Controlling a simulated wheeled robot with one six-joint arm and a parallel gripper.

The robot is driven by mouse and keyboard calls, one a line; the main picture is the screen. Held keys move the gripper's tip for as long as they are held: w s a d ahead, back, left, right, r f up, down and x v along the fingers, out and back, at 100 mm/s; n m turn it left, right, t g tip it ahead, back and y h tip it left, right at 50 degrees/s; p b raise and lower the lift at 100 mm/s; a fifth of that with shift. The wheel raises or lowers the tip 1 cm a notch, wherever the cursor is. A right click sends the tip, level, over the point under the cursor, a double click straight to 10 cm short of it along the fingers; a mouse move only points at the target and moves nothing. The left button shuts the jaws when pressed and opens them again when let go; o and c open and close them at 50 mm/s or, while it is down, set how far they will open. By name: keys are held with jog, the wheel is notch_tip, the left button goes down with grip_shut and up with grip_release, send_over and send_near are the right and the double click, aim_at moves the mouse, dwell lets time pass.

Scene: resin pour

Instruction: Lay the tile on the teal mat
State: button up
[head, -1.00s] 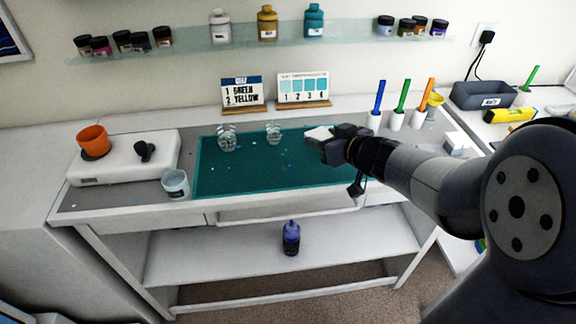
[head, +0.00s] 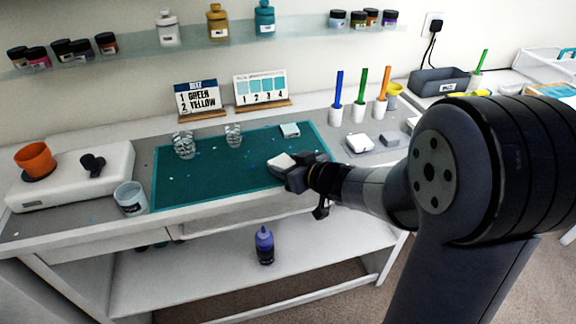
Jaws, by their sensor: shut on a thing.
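My gripper (head: 295,174) is shut on a white tile (head: 281,163), which sticks out from the jaws to the left. The tile appears over the front right part of the teal mat (head: 215,185). I cannot tell whether it touches the mat or is held above it. My jaws and wrist hide part of the tile and the mat's right edge. Another small pale tile-like piece (head: 290,130) lies near the mat's back right corner.
Two clear glasses (head: 184,145) (head: 233,136) stand on the mat's back part. A pale cup (head: 131,198) stands at its front left corner. White blocks (head: 359,143) and pen holders (head: 358,112) are to the right. The mat's middle is mostly clear.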

jog(key=shift+f, duration=0.2)
jog(key=o, duration=1)
jog(key=shift+r, duration=0.25)
jog(key=shift+s+d+r, duration=0.2)
jog(key=shift+s+d, duration=0.05)
jog(key=shift+p+v, duration=1.8)
jog(key=shift+v, duration=3.8)
jog(key=shift+s+f, duration=0.1)
jog(key=shift+f, duration=0.05)
